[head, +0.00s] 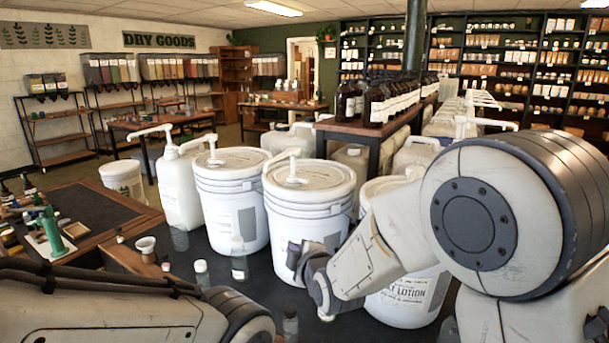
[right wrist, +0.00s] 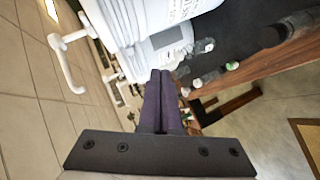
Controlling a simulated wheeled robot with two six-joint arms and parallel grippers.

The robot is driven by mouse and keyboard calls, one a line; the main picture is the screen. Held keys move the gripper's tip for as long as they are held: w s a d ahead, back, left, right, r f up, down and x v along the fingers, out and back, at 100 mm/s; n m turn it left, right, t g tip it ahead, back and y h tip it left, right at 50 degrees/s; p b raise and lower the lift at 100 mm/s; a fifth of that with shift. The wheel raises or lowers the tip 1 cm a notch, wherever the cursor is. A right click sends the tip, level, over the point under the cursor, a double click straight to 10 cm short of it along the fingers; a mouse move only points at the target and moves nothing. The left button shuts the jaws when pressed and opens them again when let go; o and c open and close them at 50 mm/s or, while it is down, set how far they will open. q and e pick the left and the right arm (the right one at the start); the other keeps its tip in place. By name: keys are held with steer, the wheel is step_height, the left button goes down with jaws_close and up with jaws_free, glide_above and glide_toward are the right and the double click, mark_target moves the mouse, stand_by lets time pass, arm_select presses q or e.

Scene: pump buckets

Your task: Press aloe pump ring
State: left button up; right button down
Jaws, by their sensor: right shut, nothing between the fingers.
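White buckets with pumps stand in a row on the dark counter. The middle bucket (head: 318,205) has a white pump (head: 293,165) on its lid, and the bucket to its left (head: 228,205) has another pump (head: 210,148). A tall white jug (head: 180,190) with a pump stands further left. A bucket at right (head: 405,300), partly hidden by my right arm, has a label ending "LOTION". I cannot read which one is aloe. My right gripper (head: 294,255) is shut and empty, low in front of the middle bucket; its dark fingers show in the right wrist view (right wrist: 160,78). My left gripper is out of view.
Small bottles (head: 239,260) and a white-capped bottle (head: 202,272) stand on the counter before the buckets. A table of brown bottles (head: 376,103) stands behind. My left forearm crosses the lower left.

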steer(key=w+d+r+n+t+p, duration=0.2)
steer(key=w+d+r+n+t, duration=0.1)
steer(key=r, duration=0.4)
steer(key=w+t, duration=0.1)
steer(key=w, duration=0.1)
steer(key=shift+w+p, duration=0.3)
steer(key=shift+w, duration=0.05)
steer(key=p, duration=0.4)
glide_toward(300, 181)
steer(key=w+a, duration=0.2)
steer(key=a, duration=0.2)
steer(key=w+d, duration=0.1)
steer(key=w+d+p, duration=0.1)
steer(key=w, duration=0.1)
steer(key=shift+w+d, duration=0.2)
steer(key=shift+d, duration=0.05)
steer(key=shift+f, duration=0.1)
